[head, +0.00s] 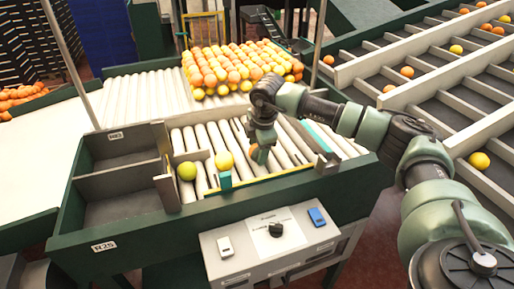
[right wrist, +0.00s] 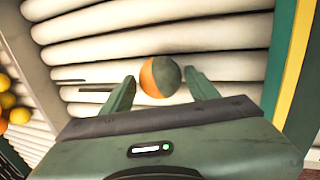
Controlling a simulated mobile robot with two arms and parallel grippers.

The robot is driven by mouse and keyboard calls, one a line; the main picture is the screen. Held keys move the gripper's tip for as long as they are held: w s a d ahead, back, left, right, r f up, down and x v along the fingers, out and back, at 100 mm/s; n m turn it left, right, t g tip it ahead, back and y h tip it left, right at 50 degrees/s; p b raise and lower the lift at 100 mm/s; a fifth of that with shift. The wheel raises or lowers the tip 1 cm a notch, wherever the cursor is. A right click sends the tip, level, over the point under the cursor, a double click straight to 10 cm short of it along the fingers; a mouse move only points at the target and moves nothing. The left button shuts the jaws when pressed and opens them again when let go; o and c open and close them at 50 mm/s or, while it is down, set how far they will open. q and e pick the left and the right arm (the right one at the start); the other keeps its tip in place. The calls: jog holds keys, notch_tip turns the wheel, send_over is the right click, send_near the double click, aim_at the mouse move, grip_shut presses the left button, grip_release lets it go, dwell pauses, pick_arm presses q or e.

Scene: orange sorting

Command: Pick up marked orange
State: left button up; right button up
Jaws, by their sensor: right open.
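The marked orange, half orange and half dark green (right wrist: 160,77), lies on the white rollers in the right wrist view. The two fingers of my right gripper (right wrist: 160,82) stand apart, one on each side of it. Gaps show between the fingers and the fruit, so it is not gripped. In the head view my right gripper (head: 260,146) points down over the roller bed, and part of the orange shows at its fingertips. My left gripper is not in view.
Empty compartments (head: 121,178) lie at left. A large pile of oranges (head: 240,68) is behind. A control box (head: 270,240) is in front.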

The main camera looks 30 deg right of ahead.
jog(key=shift+f, duration=0.1)
jog(key=shift+c, duration=0.3)
jog(key=c, duration=1)
jog(key=shift+c, duration=0.6)
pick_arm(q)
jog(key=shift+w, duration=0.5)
